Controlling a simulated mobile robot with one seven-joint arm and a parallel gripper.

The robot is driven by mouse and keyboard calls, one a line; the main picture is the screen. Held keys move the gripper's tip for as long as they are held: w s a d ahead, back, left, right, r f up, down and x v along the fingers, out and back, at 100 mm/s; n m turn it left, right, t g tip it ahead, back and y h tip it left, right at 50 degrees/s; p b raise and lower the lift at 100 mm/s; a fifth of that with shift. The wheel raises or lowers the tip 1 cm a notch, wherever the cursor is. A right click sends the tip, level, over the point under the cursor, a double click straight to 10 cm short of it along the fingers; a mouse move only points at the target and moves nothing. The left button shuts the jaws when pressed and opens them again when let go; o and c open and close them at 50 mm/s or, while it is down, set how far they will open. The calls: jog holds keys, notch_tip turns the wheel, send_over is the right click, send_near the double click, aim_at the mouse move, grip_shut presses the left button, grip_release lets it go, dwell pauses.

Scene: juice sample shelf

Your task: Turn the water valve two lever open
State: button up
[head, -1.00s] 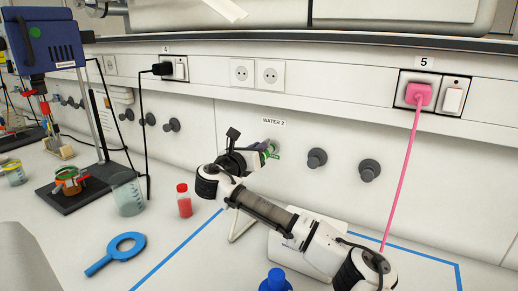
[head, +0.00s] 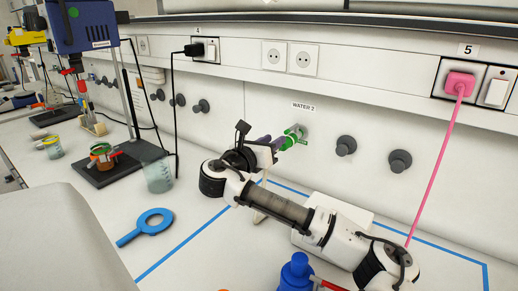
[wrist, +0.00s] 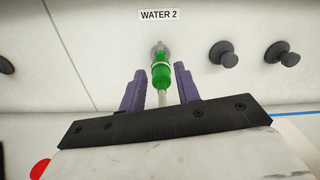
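The green water valve two (head: 293,136) sticks out of the white wall panel under the WATER 2 label (head: 303,106). In the wrist view the valve (wrist: 161,72) is a green body on a metal fitting, with a pale stem pointing toward me. My gripper (wrist: 160,90) is open, with one purple finger on each side of the stem and apart from it. In the head view my gripper (head: 270,146) is right at the valve and partly hides it. I cannot tell the lever apart from the stem.
Two dark grey knobs (head: 346,145) (head: 400,161) sit right of the valve. A pink cable (head: 437,165) hangs at the right. A red round thing (wrist: 40,169) shows low in the wrist view.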

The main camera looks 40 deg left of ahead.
jog(key=s, duration=0.6)
jog(key=shift+s+d, duration=0.15)
jog(key=shift+d, duration=0.3)
jog(key=shift+r, duration=0.1)
